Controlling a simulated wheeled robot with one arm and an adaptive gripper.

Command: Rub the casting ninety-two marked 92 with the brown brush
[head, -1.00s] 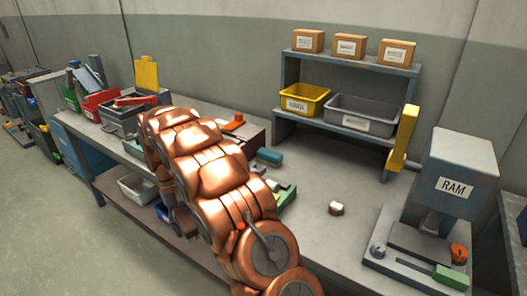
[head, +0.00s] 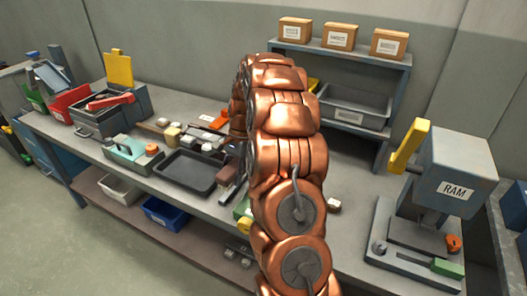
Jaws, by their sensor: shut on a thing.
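My copper arm crosses the middle of the head view, and my gripper (head: 234,158) is mostly hidden behind it. A dark brownish piece (head: 228,172) shows at the gripper, low over the bench beside the black tray. It appears to be the brush, held in the shut jaws, but its shape is partly covered. Several small pale blocks, apparently castings (head: 190,140), stand behind the tray, left of my gripper. Their marks are too small to read, so I cannot tell which is 92. Another pale block (head: 334,204) lies right of my arm.
The black tray (head: 186,173) lies near the bench's front edge. A teal device (head: 128,150) stands left of it, with red and grey bins behind. The RAM press (head: 455,180) stands at the right. A shelf with a grey bin (head: 353,107) is behind my arm.

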